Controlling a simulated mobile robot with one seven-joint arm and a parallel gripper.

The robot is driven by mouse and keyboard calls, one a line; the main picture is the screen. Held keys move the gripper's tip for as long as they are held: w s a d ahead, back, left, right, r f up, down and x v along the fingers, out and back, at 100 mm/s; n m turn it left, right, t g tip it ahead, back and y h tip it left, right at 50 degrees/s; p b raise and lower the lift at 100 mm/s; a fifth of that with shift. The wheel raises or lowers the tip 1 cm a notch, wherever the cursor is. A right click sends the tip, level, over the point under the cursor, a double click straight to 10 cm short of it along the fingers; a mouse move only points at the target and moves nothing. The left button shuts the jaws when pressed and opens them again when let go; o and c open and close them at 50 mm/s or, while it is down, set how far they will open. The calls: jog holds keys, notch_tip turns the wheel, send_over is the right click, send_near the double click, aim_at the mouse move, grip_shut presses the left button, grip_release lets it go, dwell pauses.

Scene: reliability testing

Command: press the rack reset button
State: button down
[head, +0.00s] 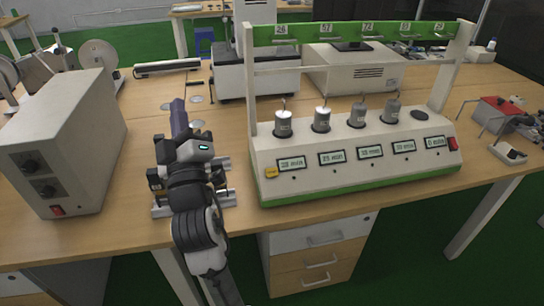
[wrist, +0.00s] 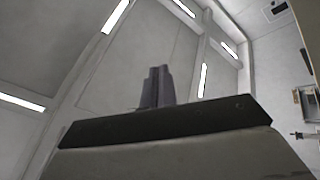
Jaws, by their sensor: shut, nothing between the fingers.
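The rack (head: 355,185) is a pale bench unit with a green base strip and several small displays on its sloped front. A small yellow button (head: 271,172) sits at the front's lower left, and a red switch (head: 453,144) at its right end. I cannot read a label on either. My gripper (head: 179,112) is upright, left of the rack and apart from it. Its fingers are shut and empty, and point up. The wrist view shows the closed fingers (wrist: 157,87) against the ceiling; neither rack nor button shows there.
A grey box with knobs (head: 70,140) stands left of my arm. Metal fixtures (head: 222,198) lie on the wooden table (head: 145,225) just behind my arm. Weights (head: 322,120) stand on the rack under a numbered crossbar. A red device (head: 497,112) is at the right.

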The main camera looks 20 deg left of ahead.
aim_at(272, 172)
jog(key=w+d+f+n+g+h+p, duration=0.1)
jog(key=w+d+f+g+h+p, duration=0.1)
jog(key=w+d+f+h, duration=0.3)
jog(key=w+d+f+n+g+h+p, duration=0.1)
jog(key=w+d+f+h+p, duration=0.3)
jog(key=d+f+h, duration=0.6)
notch_tip(272, 172, down, 3)
jog(key=shift+w+d+r+g+h+p, duration=0.2)
jog(key=shift+w+g+h+p, duration=0.1)
jog(key=shift+w+g+h, duration=0.25)
jog(key=shift+w, duration=0.1)
jog(key=shift+w+a+f+b, duration=0.6)
jog(key=shift+w+f+b, duration=0.2)
jog(key=shift+f+b, duration=0.25)
jog(key=shift+w+a+f+b, duration=0.55)
jog(key=shift+w+f+b, duration=0.35)
jog(key=shift+f, duration=0.2)
jog(key=shift+w+a+f+b, duration=0.6)
jog(key=shift+w+f+b, duration=0.15)
jog(key=shift+f+b, duration=0.3)
jog(key=shift+f, duration=0.1)
jog(key=shift+w+a+f, duration=0.15)
jog(key=shift+w+f, duration=0.05)
jog(key=shift+f, duration=0.05)
